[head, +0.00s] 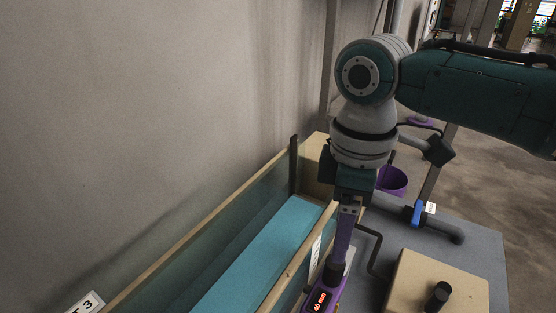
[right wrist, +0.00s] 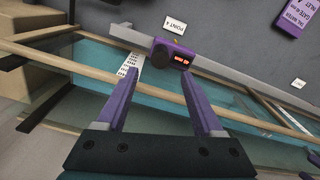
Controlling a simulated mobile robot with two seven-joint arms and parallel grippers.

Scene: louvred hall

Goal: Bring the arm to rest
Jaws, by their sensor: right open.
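My right arm comes in from the right in the head view, and its gripper (head: 340,258) points down beside the water channel (head: 262,252). In the right wrist view the gripper (right wrist: 160,78) has its two purple fingers spread apart with nothing between them. A purple gauge (head: 322,298) with a lit red display lies just below the fingers in the head view. It also shows beyond the fingertips in the right wrist view (right wrist: 161,53), on a grey bar. Whether a finger touches it I cannot tell. My left gripper is not in view.
A beige box (head: 420,282) with a black knob stands on the grey bench (head: 478,240). A blue-handled valve (head: 417,213) sits on a grey pipe behind it. A purple bucket (head: 392,181) stands farther back. A plain wall (head: 150,120) borders the channel at left.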

